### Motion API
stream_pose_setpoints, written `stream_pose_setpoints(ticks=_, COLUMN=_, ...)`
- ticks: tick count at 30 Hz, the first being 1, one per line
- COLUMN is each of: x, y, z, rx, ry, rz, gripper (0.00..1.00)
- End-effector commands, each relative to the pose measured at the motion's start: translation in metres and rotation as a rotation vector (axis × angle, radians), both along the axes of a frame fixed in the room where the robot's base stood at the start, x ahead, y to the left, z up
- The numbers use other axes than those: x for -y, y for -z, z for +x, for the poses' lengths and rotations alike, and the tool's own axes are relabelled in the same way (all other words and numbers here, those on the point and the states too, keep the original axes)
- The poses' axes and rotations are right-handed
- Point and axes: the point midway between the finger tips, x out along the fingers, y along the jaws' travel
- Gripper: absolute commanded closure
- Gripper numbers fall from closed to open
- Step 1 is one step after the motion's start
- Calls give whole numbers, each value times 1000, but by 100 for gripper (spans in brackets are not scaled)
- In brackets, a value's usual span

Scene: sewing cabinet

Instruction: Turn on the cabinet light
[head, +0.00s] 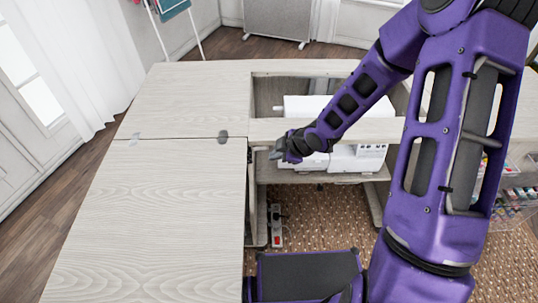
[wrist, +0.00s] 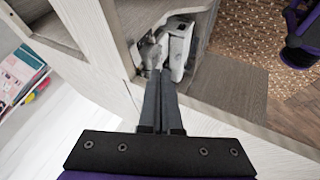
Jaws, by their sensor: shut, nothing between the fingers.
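The pale wood sewing cabinet (head: 190,95) fills the middle of the head view, with an opening at its back right. No lit lamp and no clearly marked light switch can be made out. Whether the tips touch anything cannot be told.
A power strip (head: 276,225) with a red part stands upright below the opening. Clear drawers (head: 512,205) of coloured items are at right. The left tabletop (head: 150,215) is bare.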

Motion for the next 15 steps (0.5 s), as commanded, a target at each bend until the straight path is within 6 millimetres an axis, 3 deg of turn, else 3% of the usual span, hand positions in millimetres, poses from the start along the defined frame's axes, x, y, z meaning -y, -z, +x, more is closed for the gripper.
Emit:
stream_pose_setpoints(ticks=1, x=6, y=-14, z=-4, rx=2, ry=4, rz=-1, gripper=100)
stream_pose_setpoints(ticks=6, x=16, y=-31, z=-15, rx=-1, ry=1, rz=0, gripper=100)
stream_pose_setpoints(ticks=15, x=19, y=-35, z=-20, rx=-1, ry=0, rz=0, gripper=100)
